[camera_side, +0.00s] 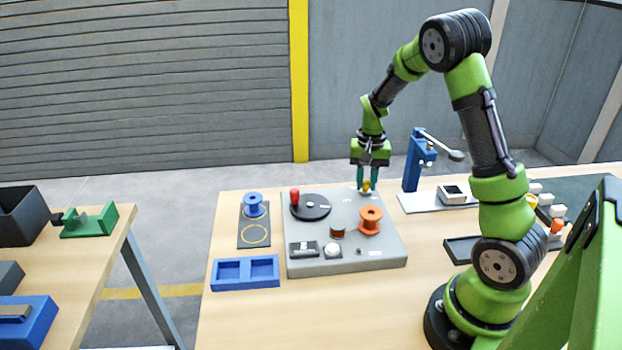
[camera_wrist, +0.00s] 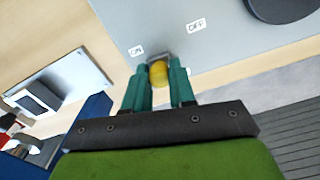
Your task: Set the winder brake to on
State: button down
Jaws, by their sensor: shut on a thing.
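The winder brake is a small lever with a yellow knob (camera_side: 366,187) at the back edge of the grey winder panel (camera_side: 300,262). In the wrist view the yellow knob (camera_wrist: 158,73) sits close to the ON label (camera_wrist: 137,51), farther from the OFF label (camera_wrist: 197,25). My gripper (camera_side: 367,183) points down over the panel's back edge. Its two teal fingers, also in the wrist view (camera_wrist: 159,76), are shut on the knob, one on each side. The lever's lower part is mostly hidden by the knob.
The panel carries a black disc with a red handle (camera_side: 295,196), an orange spool (camera_side: 371,218) and several small controls. A blue spool (camera_side: 254,202) stands on a dark mat to the left. A blue lever press (camera_side: 413,162) stands close to the right of my gripper.

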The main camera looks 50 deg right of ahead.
aim_at(368, 180)
jog(key=c, duration=0.9)
grip_release()
jog(key=shift+s+d, duration=0.2)
jog(key=shift+s, duration=0.05)
jog(key=shift+c, duration=0.2)
jog(key=shift+w+r, duration=0.1)
jog(key=shift+r, duration=0.1)
notch_tip(368, 180, up, 17)
jog(key=shift+f, duration=0.2)
jog(key=s+a+r+n+t+y, duration=0.1)
jog(key=s+a+n+t, duration=0.2)
jog(key=a, duration=0.9)
jog(key=s+a+r+n+t+y, duration=0.1)
jog(key=s+a+n+t, duration=0.3)
jog(key=s+a, duration=0.4)
jog(key=a, duration=0.4)
jog(key=shift+n, duration=0.3)
